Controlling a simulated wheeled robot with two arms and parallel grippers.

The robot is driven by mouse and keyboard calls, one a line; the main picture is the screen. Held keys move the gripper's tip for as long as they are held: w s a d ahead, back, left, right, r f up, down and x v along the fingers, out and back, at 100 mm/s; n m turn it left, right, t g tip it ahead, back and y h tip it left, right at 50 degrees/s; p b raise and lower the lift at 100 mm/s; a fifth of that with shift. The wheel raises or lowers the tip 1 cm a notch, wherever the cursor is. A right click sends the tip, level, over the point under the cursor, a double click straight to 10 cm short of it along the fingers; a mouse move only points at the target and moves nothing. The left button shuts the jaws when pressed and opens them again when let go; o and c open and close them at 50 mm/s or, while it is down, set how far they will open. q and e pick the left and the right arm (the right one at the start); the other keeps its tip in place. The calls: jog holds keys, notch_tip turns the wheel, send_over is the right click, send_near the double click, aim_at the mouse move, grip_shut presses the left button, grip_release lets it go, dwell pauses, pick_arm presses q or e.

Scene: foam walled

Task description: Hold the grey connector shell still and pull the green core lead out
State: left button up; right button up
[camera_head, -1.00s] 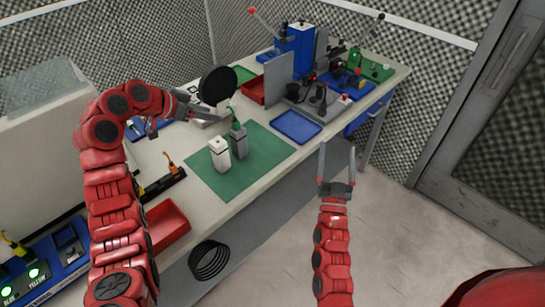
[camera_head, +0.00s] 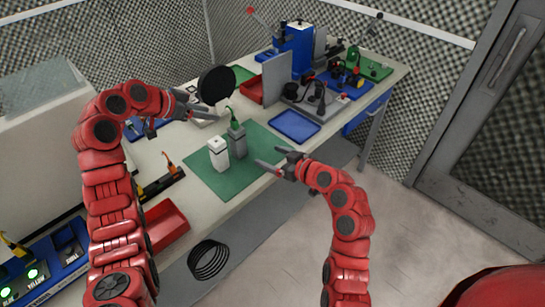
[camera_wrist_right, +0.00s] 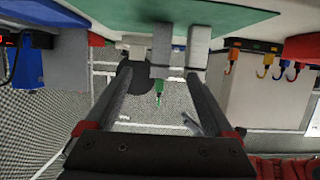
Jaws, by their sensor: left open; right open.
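The grey connector shell (camera_head: 238,147) stands upright on the green mat (camera_head: 205,180). The green core lead (camera_head: 231,117) sticks up from its top and bends over. A white block (camera_head: 218,154) stands just left of the shell. My right gripper (camera_head: 266,156) is open and empty at the mat's right edge, pointing left towards the shell. In the right wrist view, which looks upside down, the shell (camera_wrist_right: 162,45) and green lead (camera_wrist_right: 158,88) show between the open fingers. My left gripper (camera_head: 192,108) is open and empty, behind and left of the shell.
A round black disc (camera_head: 216,85) stands behind the shell, close to my left gripper. A blue tray (camera_head: 295,126) lies right of the mat. A red bin (camera_head: 166,224) and a dark rack with an orange lead (camera_head: 170,168) lie front left.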

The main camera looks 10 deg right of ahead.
aim_at(242, 145)
jog(key=x, duration=1.7)
jog(key=shift+a+f, duration=0.1)
jog(key=shift+a, duration=0.15)
jog(key=shift+c, duration=0.3)
grip_shut()
